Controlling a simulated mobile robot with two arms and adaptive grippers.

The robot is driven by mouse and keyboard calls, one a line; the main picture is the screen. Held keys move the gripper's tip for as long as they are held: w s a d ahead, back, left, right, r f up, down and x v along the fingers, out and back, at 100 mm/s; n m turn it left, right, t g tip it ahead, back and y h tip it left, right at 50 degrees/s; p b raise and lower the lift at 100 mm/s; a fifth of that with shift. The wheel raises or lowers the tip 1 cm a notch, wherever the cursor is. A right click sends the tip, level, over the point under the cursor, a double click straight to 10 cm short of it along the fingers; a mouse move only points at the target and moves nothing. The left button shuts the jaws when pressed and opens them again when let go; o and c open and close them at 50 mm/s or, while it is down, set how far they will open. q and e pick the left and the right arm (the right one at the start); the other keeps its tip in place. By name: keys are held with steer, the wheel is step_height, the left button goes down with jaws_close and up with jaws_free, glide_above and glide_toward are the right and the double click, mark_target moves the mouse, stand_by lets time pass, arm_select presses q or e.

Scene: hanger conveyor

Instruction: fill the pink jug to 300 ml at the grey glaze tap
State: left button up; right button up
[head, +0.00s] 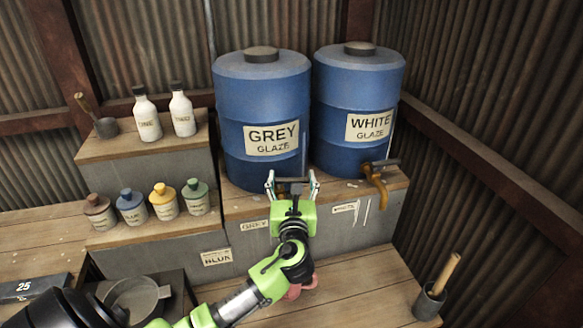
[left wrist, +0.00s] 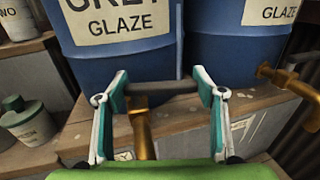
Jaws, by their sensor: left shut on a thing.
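The blue grey glaze barrel (head: 262,90) stands on a grey ledge at the centre of the head view. My left gripper (head: 292,178) is at its tap, shut on the dark tap handle, which also shows in the left wrist view (left wrist: 162,87). The handle lies crosswise between the two fingers. Below the handle, the brass tap spout (left wrist: 143,135) shows in part. The pink jug (head: 302,286) is below the tap on the wooden bench, mostly hidden behind my left arm. Its fill level cannot be seen. My right gripper is not in view.
The white glaze barrel (head: 358,100) and its brass tap (head: 376,185) are to the right. Bottles (head: 181,112) and several small jars (head: 163,203) stand on steps at left. A pot with a wooden handle (head: 431,303) stands at lower right. A metal pan (head: 132,300) is at lower left.

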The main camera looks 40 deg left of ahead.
arm_select(q)
steer(key=shift+s+d+r+m+t+h+p, duration=0.15)
steer(key=shift+m+t+h+p, duration=0.2)
steer(key=shift+m+t+h, duration=0.35)
steer(key=o, duration=1.6)
steer(key=shift+o, duration=0.2)
steer(key=v, duration=1.2)
steer(key=shift+r, duration=0.15)
